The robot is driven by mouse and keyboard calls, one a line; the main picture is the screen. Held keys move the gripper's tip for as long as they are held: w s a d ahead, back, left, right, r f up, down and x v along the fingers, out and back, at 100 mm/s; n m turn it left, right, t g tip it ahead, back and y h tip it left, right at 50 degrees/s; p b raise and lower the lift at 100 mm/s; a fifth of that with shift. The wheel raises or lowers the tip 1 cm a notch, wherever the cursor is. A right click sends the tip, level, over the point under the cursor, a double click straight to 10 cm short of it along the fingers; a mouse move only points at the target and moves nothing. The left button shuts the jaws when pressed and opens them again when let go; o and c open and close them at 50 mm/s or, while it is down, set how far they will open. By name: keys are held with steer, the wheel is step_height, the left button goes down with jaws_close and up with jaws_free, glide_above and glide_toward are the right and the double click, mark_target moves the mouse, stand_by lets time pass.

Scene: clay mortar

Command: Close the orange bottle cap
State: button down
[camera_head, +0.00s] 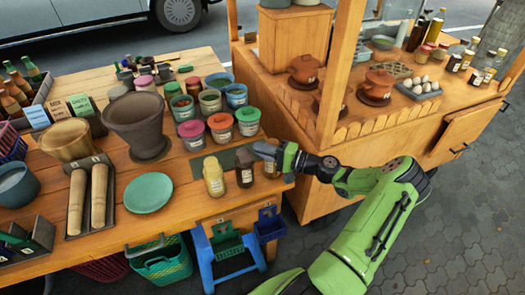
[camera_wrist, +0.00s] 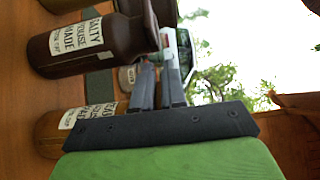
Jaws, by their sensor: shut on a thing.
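An orange-brown bottle with a white label (camera_wrist: 75,122) stands under my gripper at the front right corner of the wooden stall table. In the head view this bottle (camera_head: 271,169) shows just below the fingers. My gripper (camera_head: 262,150) reaches in from the right at the height of the bottle's top. In the wrist view my gripper's dark fingers (camera_wrist: 158,85) are close together at that top. They are shut on what appears to be its cap, which the fingers and gripper body hide. I cannot tell how the cap sits on the bottle.
A dark brown bottle (camera_head: 244,168) stands close left of my gripper, and a yellow bottle (camera_head: 214,178) beyond it. Several lidded jars (camera_head: 220,126) stand behind. A wooden counter (camera_head: 310,165) is to the right. A teal plate (camera_head: 148,192) lies to the left.

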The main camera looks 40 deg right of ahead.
steer(key=shift+f, duration=0.1)
stand_by(0.4)
steer(key=c, duration=1.3)
jaws_free()
steer(key=shift+o, duration=0.2)
